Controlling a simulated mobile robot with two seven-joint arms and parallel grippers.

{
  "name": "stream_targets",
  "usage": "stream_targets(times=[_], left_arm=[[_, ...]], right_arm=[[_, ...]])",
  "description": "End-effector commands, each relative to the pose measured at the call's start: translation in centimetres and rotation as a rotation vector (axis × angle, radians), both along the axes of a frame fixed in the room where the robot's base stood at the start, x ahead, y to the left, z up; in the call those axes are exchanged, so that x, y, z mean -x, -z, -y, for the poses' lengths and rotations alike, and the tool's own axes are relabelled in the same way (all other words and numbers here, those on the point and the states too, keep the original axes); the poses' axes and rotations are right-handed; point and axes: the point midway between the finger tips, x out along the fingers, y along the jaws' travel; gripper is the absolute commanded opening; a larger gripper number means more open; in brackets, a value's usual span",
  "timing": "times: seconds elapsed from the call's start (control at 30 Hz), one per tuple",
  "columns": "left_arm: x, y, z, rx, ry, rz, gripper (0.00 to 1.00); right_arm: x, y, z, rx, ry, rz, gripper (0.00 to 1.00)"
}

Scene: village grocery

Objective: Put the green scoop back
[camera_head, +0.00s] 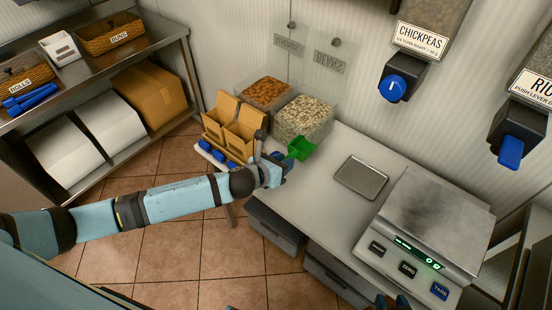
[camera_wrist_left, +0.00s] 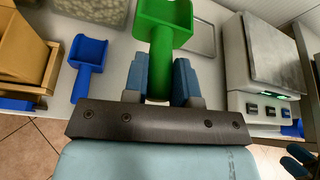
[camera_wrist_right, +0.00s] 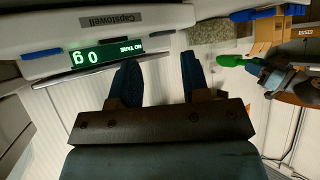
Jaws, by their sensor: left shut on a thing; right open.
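My left gripper (camera_head: 280,168) is shut on the handle of the green scoop (camera_head: 300,148), at the left end of the white counter. In the left wrist view the scoop (camera_wrist_left: 163,40) stands between the two blue fingers, its bowl pointing away from the gripper. The scoop is in front of the clear bin of pale beans or nuts (camera_head: 303,118). It also shows in the right wrist view (camera_wrist_right: 236,61), with the left gripper beside it. My right gripper (camera_wrist_right: 160,75) is open and empty, near the scale; only its tips show at the bottom edge of the head view.
A clear bin of brown nuts (camera_head: 266,93) stands behind the pale one. A small metal plate (camera_head: 361,178) and a scale (camera_head: 435,225) reading 0 g stand on the counter. Dispensers (camera_head: 405,72) hang above.

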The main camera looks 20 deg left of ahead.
Motion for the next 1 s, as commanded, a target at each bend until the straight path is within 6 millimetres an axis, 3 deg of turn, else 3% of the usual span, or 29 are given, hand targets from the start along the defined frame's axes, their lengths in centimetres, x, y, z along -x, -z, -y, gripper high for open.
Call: stream_targets(times=[0.4, 0.7, 1.0], left_arm=[[0.1, 6.0, 0.0, 0.001, 0.0, 0.0, 0.0], [0.0, 10.2, 0.0, 0.002, -0.001, -0.001, 0.0], [0.0, 13.6, 0.0, 0.001, 0.0, -0.001, 0.0]], right_arm=[[0.0, 6.5, 0.0, -0.001, 0.001, -0.003, 0.43], [-0.2, 10.0, -0.3, -0.026, 0.015, -0.03, 0.43], [-0.8, 10.6, -0.6, -0.048, 0.028, -0.04, 0.43]])
